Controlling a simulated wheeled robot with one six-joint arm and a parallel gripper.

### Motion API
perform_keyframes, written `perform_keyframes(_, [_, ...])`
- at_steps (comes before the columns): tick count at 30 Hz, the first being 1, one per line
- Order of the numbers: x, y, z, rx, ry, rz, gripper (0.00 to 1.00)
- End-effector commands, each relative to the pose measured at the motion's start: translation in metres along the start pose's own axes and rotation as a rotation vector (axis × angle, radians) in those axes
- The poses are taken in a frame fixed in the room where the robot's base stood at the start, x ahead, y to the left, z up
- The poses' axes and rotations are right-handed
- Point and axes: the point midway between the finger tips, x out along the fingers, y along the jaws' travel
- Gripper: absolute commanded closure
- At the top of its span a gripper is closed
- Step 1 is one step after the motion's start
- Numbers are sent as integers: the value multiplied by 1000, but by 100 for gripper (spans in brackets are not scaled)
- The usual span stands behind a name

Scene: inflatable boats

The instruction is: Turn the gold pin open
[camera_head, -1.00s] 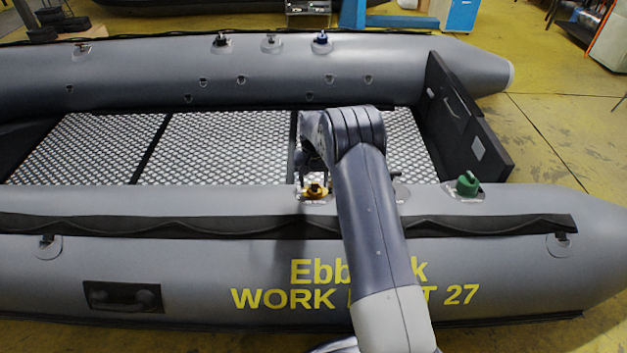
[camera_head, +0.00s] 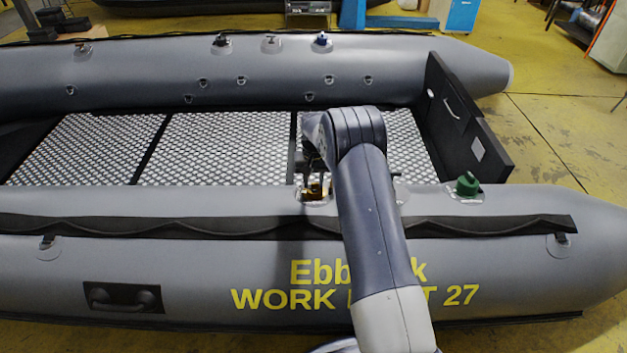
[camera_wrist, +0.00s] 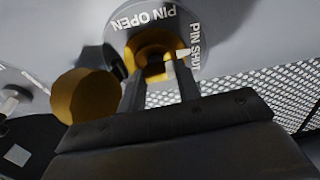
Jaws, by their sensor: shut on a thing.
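The gold pin (camera_head: 313,193) sits in a round valve on the near tube of the grey boat, partly hidden by my gripper (camera_head: 316,181). In the wrist view the gold pin (camera_wrist: 153,47) is inside a pale ring lettered PIN OPEN and PIN SHUT. A small pale pointer (camera_wrist: 182,53) on the pin's right side is toward the PIN SHUT lettering. My gripper (camera_wrist: 158,78) has its two dark fingers astride the pin and is shut on it. The exact contact is partly hidden. A round gold cap (camera_wrist: 84,96) hangs beside the valve.
A green cap (camera_head: 467,184) stands on the near tube to the right of my arm. The far tube carries several valves, one with a blue top (camera_head: 321,39). A black transom board (camera_head: 465,120) closes the boat's right end. The patterned floor (camera_head: 205,148) is clear.

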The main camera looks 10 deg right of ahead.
Motion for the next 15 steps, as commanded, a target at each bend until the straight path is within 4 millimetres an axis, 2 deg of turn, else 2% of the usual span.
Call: perform_keyframes(15, [-1, 2, 1, -417, 2, -86, 91])
